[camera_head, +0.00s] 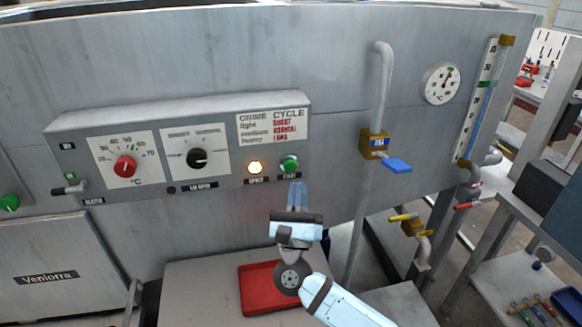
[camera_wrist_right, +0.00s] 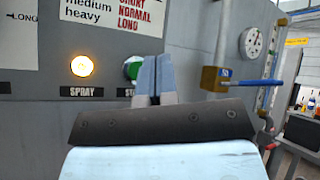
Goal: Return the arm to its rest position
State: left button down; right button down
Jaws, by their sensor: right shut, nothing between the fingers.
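My right gripper (camera_head: 297,192) is in front of the grey machine's control panel, just below the green button (camera_head: 290,163). Its fingers are together and hold nothing. In the right wrist view the closed fingers (camera_wrist_right: 154,75) overlap the right side of the green button (camera_wrist_right: 132,67). I cannot tell whether they touch it. The spray lamp (camera_head: 255,167) left of the button glows yellow-white, and it also shows in the right wrist view (camera_wrist_right: 82,66). My right arm comes up from the bottom of the head view. My left gripper is not in view.
A red tray (camera_head: 258,290) lies on a grey surface below the gripper. A vertical pipe with a blue-handled valve (camera_head: 397,165) stands to the right. Further right are a gauge (camera_head: 441,83), yellow and red valve handles, and a shelf with tools (camera_head: 530,312).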

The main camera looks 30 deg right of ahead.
dwell(0.7)
jog(key=s+a+f+n+g+y+p, duration=0.1)
jog(key=s+a+f+n+y, duration=0.2)
jog(key=f+n+y, duration=0.5)
jog(key=s+a+f+n+g+y+p, duration=0.1)
jog(key=s+a+n+y+p, duration=0.3)
jog(key=n, duration=0.8)
jog(key=s+a+f+n+g+y+b, duration=0.1)
jog(key=a+f+n+y, duration=0.1)
jog(key=f+n+y, duration=0.5)
jog(key=s+d+f+n+g+h+p, duration=0.1)
jog(key=s+d+f+n+g+p, duration=0.1)
jog(key=s+f+n+g, duration=0.6)
jog(key=s+f+n, duration=0.4)
jog(key=s+n, duration=0.1)
jog(key=n, duration=0.1)
jog(key=shift+d+n+g+h, duration=0.3)
jog(key=shift+d+h, duration=0.1)
